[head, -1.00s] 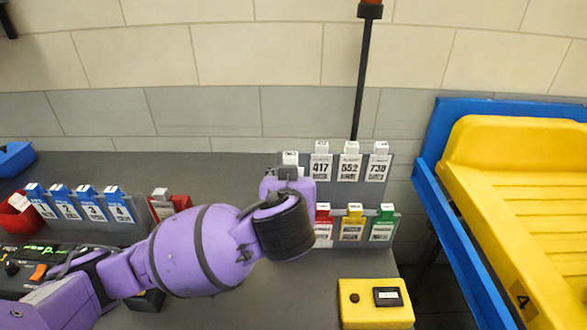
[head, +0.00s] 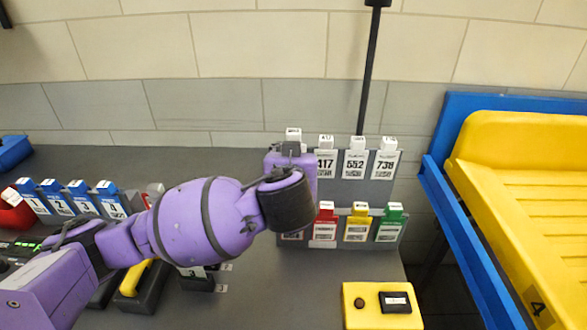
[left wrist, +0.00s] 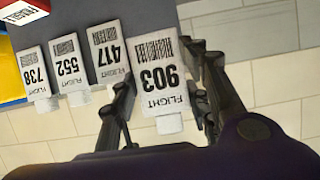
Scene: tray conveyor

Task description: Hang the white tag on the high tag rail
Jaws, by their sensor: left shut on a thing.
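My left gripper (left wrist: 165,88) is shut on a white tag (left wrist: 158,65) printed FLIGHT 903. In the head view my left gripper (head: 290,162) is at the left end of the high tag rail (head: 372,192). The white 903 tag's top (head: 293,134) shows above the gripper there, slightly higher than its neighbours' tops. The white tags 417 (head: 326,162), 552 (head: 355,163) and 738 (head: 385,163) hang in a row to its right. I cannot tell whether the held tag touches the rail. My right gripper is not in view.
Red (head: 325,225), yellow (head: 357,227) and green (head: 389,228) tags hang on the lower row. Blue numbered tags (head: 82,198) stand at left. A yellow box (head: 381,306) sits at the front. A yellow tray (head: 530,190) lies in a blue frame at right.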

